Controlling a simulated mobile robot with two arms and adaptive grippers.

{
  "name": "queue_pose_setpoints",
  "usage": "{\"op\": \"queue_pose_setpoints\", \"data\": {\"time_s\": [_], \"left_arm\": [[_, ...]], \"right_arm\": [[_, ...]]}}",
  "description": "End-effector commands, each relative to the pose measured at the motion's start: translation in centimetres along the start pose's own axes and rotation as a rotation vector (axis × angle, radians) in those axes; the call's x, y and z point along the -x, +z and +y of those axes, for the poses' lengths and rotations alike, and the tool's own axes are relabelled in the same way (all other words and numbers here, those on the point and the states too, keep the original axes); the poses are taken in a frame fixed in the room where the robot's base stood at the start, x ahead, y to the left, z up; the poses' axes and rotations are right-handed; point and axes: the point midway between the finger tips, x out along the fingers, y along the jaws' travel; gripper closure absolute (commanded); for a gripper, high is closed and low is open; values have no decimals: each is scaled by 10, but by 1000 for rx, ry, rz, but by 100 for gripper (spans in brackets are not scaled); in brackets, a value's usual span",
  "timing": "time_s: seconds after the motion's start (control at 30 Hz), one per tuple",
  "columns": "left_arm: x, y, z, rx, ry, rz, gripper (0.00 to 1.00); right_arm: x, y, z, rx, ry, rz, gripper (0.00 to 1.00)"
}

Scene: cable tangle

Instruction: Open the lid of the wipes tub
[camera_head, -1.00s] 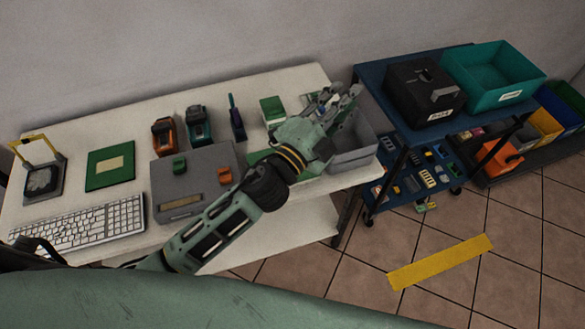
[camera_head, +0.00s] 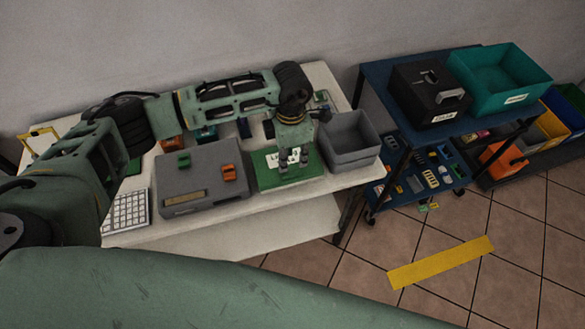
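My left arm reaches in from the left across the table, and its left gripper (camera_head: 294,176) points down over a green mat (camera_head: 310,167) with a white label. Its two fingers are apart, with nothing visible between them. I cannot make out the wipes tub for certain. The green-topped white box seen earlier at the table's back is now hidden behind my arm. My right gripper is not in view.
A grey open bin (camera_head: 350,150) stands just right of the mat. A grey box (camera_head: 198,178) with small green and orange pieces is left of it. A blue cart (camera_head: 385,100) stands at right.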

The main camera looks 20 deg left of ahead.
Motion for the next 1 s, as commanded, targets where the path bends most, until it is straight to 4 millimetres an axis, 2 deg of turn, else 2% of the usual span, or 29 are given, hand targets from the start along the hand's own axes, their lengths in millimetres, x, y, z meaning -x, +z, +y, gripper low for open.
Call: {"op": "queue_pose_setpoints", "data": {"time_s": [0.3, 0.5, 0.8, 1.0], "left_arm": [[-48, 0, -4, 1, -7, 1, 74], [-68, 1, -3, 0, -7, -3, 74], [-72, 1, -3, -2, -6, -4, 74], [-72, 1, -3, -1, -7, -5, 91]], "right_arm": [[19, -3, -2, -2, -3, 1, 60], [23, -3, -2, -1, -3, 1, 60], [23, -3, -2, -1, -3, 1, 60], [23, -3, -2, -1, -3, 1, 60]]}}
